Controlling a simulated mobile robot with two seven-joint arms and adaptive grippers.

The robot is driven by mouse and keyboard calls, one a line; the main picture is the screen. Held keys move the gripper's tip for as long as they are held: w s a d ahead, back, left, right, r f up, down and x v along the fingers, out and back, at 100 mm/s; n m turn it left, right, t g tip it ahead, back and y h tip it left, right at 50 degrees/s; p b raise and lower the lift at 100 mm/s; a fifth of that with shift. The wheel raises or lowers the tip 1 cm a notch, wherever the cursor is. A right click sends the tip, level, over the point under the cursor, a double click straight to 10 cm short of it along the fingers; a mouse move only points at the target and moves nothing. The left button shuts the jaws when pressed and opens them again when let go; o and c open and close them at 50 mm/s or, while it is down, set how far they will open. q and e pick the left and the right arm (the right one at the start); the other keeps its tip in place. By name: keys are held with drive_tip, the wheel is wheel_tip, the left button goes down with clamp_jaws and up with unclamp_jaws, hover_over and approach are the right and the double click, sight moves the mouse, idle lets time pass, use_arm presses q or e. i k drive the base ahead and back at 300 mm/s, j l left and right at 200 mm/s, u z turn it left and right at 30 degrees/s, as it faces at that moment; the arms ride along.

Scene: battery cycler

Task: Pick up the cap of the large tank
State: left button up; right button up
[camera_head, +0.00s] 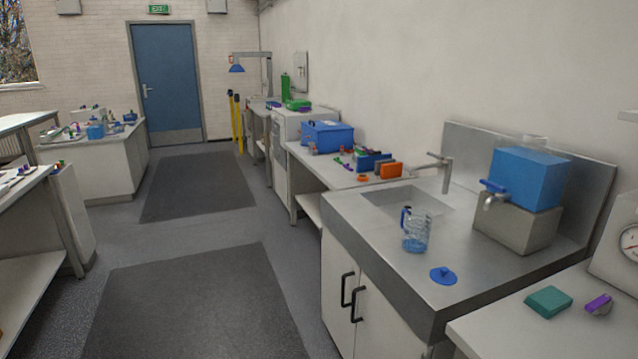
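The large blue tank (526,178) stands on a grey block (517,228) on the steel sink counter at the right. A tap (496,199) with a blue handle is on its front. A pale, round neck or opening (534,142) shows on its top. A round blue cap (443,275) with a small knob lies flat on the counter, in front of the tank and apart from it. I cannot tell for certain that it belongs to the tank. Neither of my grippers is in view.
A clear jug (415,232) with a blue handle stands between the sink (405,200) and the cap. A teal block (548,302) and a purple item (599,305) lie on the near right table. Dark mats (195,305) cover the open floor left of the counter.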

sight(441, 275)
drive_tip(key=i+j, duration=0.35)
drive_tip(key=i+j+z, duration=0.55)
drive_tip(key=i+j, duration=0.1)
drive_tip(key=j, duration=0.1)
